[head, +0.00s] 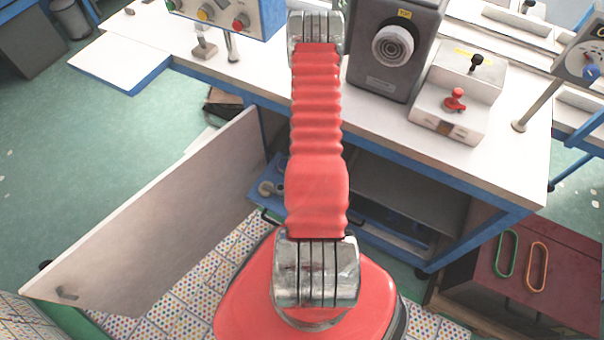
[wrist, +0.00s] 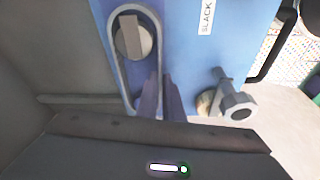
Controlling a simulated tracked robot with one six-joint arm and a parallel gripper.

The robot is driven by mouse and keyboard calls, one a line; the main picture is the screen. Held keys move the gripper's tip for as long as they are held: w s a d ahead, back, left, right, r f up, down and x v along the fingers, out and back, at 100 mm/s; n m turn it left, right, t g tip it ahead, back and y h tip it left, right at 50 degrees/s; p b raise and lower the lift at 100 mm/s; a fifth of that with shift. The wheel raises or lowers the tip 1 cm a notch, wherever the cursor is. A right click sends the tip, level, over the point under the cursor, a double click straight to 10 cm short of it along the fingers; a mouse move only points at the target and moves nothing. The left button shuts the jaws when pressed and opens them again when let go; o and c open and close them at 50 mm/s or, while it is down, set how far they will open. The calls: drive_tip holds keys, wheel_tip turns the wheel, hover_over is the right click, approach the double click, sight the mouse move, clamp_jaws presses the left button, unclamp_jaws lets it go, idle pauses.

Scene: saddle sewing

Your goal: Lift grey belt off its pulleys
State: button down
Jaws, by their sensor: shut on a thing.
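In the wrist view the grey belt (wrist: 117,62) is a long loop on a blue panel (wrist: 190,60). Its top end runs around a round grey pulley (wrist: 133,38) with a tan bar across its face. My gripper (wrist: 160,82) has its two dark fingers close together on the right run of the belt, below this pulley, and is shut on it. The belt's lower end and any second pulley are hidden behind the fingers and wrist. In the head view my gripper is out of sight, and part of the blue panel (head: 258,205) shows beside my arm.
A grey knob with a lever (wrist: 232,105) stands right of the fingers, below a "SLACK" label (wrist: 207,15). A black handle (wrist: 272,50) is farther right. In the head view, an open white door (head: 150,215) is at left. Green (head: 506,254) and orange (head: 537,267) loops lie on a brown cabinet.

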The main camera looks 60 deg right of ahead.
drive_tip(key=shift+s+r, duration=0.1)
drive_tip(key=shift+r, duration=0.55)
drive_tip(key=shift+w+v, duration=0.25)
drive_tip(key=shift+v, duration=1.05)
drive_tip(key=shift+r, duration=0.45)
drive_tip(key=shift+s, duration=0.1)
